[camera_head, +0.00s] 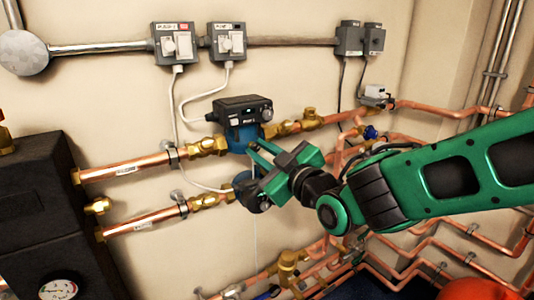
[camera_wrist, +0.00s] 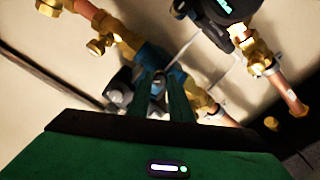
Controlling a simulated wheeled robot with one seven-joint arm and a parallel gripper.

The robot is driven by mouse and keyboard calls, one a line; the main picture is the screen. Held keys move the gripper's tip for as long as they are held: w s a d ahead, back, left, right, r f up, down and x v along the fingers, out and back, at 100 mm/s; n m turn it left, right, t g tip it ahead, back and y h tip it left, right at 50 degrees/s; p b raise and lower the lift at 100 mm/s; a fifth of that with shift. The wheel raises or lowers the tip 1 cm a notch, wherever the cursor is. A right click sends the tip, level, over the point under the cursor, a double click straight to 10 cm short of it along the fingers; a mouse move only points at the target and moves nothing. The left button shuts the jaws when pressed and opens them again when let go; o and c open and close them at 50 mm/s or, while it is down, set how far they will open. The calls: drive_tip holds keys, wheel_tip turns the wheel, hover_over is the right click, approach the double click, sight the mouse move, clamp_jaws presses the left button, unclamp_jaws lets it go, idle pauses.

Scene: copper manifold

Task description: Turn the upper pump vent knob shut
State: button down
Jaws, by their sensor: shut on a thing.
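The upper pump (camera_head: 243,138) has a blue body and a black control head, and sits in the upper copper line in the head view. My gripper (camera_head: 253,149) reaches it from the lower right, its green fingertips at the lower front of the blue body. In the wrist view my two green fingers (camera_wrist: 161,84) close around a small greyish knob (camera_wrist: 158,87) in front of the blue pump body (camera_wrist: 153,58). The fingers hide most of the knob, and how far it is turned cannot be told. In the head view the fingertips hide the knob.
The lower pump (camera_head: 243,181) lies just below, partly behind my gripper. Brass valves (camera_head: 208,146) and copper pipes (camera_head: 128,170) run close on both sides. A black box (camera_head: 45,200) stands at the left. Grey switch boxes (camera_head: 175,43) with hanging cables are above.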

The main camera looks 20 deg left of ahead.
drive_tip(key=n, duration=0.5)
drive_tip(key=shift+w+d+n, duration=0.1)
drive_tip(key=shift+w+n, duration=0.1)
drive_tip(key=shift+n, duration=2.3)
drive_tip(key=c, duration=1.6)
unclamp_jaws()
drive_tip(key=shift+s, duration=0.1)
